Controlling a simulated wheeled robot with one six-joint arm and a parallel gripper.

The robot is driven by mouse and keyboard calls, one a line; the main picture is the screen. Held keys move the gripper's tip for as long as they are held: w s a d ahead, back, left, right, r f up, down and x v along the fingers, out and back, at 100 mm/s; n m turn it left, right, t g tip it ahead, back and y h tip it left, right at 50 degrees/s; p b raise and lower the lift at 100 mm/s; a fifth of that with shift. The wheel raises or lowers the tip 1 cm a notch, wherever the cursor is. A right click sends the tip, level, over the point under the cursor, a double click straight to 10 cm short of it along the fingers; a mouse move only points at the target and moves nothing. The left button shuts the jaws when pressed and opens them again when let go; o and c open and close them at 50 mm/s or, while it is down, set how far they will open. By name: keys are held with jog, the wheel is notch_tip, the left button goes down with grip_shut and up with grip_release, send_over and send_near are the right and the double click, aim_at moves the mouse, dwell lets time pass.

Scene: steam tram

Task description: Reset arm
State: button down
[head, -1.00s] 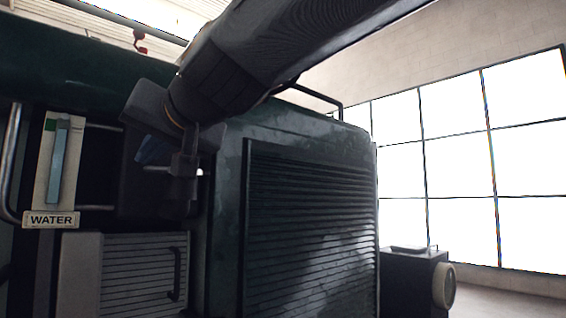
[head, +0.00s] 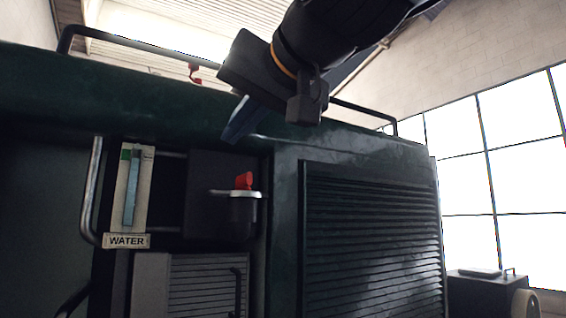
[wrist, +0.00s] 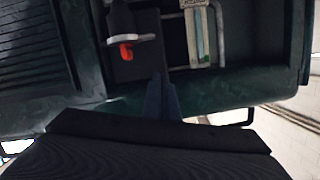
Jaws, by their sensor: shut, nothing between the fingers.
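My gripper (head: 240,122) is raised in front of the upper body of the dark green steam tram (head: 60,180) in the head view. Its fingers are shut and empty, pointing down and left. In the wrist view my gripper (wrist: 160,85) shows as shut fingers below the panel recess. Under it in the head view is a dark cup-like fitting (head: 242,212) with a pale rim and a red piece (head: 244,181) on top. The red piece also shows in the wrist view (wrist: 127,52).
A water gauge (head: 131,190) labelled WATER sits in the recess beside a metal handrail (head: 92,190). A louvred panel (head: 370,240) is at the right. A roof rail (head: 140,46) and a second red fitting (head: 194,72) are on top. A dark box (head: 482,292) stands by the windows.

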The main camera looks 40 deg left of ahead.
jog(key=shift+s+a, duration=0.1)
jog(key=shift+s, duration=0.2)
jog(key=w+d+f+m+t+h, duration=0.1)
jog(key=w+d+f+m+h, duration=0.1)
jog(key=w+d+f, duration=0.5)
jog(key=w+d+f+m+t+h, duration=0.1)
jog(key=w+d+f+h, duration=0.2)
jog(key=w+f, duration=0.8)
jog(key=w+d+f+m+t+h, duration=0.1)
jog(key=w+d+f+m+h, duration=0.1)
jog(key=w+d+f, duration=0.6)
jog(key=w+d+f+m+h, duration=0.1)
jog(key=w+d+f+h, duration=0.1)
jog(key=d+f, duration=0.55)
jog(key=w+d+f+m+h, duration=0.1)
jog(key=w+d+f+h, duration=0.15)
jog(key=d+f, duration=0.5)
jog(key=s+d+f+m+g+h, duration=0.1)
jog(key=s+d+f+m+g, duration=0.1)
jog(key=s+d+f, duration=0.4)
jog(key=s+d+f+m+g+h, duration=0.2)
jog(key=s+d+f, duration=0.4)
jog(key=d+f, duration=0.9)
jog(key=d+g, duration=0.1)
jog(key=d, duration=0.3)
jog(key=shift+d+f+m, duration=0.15)
jog(key=shift+d+m, duration=0.25)
jog(key=shift+s+h, duration=0.1)
jog(key=shift+h, duration=0.15)
